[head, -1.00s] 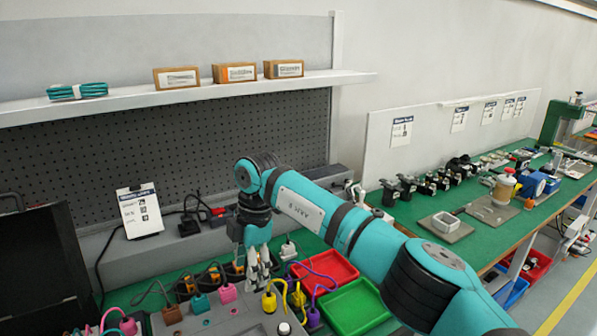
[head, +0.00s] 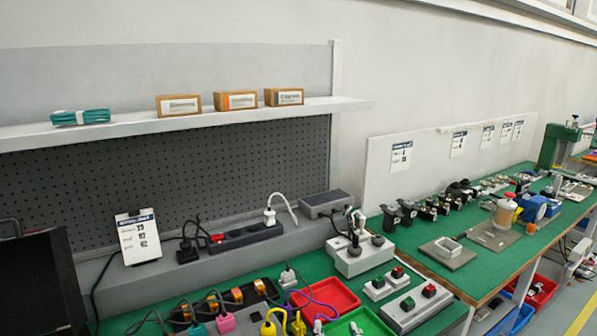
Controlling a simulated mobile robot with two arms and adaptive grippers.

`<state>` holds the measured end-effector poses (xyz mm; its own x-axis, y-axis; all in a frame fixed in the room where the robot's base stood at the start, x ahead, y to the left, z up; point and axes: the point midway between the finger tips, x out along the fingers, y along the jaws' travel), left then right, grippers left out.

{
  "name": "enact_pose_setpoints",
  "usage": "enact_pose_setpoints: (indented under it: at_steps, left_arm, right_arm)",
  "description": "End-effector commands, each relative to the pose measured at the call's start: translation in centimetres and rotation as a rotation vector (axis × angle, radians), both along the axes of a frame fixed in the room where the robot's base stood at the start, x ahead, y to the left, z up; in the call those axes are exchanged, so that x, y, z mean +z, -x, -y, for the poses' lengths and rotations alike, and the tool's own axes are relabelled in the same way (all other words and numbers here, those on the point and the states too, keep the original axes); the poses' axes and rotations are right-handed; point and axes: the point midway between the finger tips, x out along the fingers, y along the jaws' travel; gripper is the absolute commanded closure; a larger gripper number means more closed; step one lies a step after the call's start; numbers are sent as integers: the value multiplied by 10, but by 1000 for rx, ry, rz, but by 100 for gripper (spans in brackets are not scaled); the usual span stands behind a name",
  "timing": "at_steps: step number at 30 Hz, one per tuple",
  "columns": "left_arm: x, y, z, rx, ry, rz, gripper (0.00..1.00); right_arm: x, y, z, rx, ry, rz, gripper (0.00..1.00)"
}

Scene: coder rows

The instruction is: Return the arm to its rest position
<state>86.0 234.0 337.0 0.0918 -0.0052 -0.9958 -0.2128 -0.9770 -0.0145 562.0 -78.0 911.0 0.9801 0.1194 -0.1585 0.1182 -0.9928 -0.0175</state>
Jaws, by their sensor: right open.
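Only the two fingertips of my right gripper (head: 337,327) show, at the bottom edge of the head view, set apart with a gap between them. The gripper looks open and empty. They appear over the front of the red tray (head: 345,287) and the green tray (head: 375,325). The rest of the right arm is below the picture. My left gripper is not in view.
A grey socket box (head: 362,259) and switch boxes with red and green buttons (head: 415,308) stand right of the trays. Coloured plugs, including a yellow one (head: 268,328), stand at the lower left. A power strip (head: 245,238) lies behind. A shelf (head: 200,121) overhangs the back.

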Motion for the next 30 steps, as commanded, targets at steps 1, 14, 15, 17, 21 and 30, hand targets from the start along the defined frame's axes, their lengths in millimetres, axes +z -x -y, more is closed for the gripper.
enact_pose_setpoints:
  at_steps: [1, 14, 15, 17, 21, 30]
  left_arm:
    - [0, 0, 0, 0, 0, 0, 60]
    - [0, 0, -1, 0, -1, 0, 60]
    - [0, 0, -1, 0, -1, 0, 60]
    - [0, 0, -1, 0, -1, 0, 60]
    - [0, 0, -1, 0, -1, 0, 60]
    - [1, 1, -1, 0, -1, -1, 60]
  right_arm:
    - [-27, 22, 23, -43, 13, -113, 43]
    - [-138, 199, 110, -69, 139, -801, 43]
    - [-141, 211, 113, -61, 148, -839, 43]
    - [-144, 228, 116, -45, 159, -892, 43]
    - [-149, 267, 123, -2, 183, -1006, 43]
    - [-193, 285, 126, 39, 205, -1109, 43]
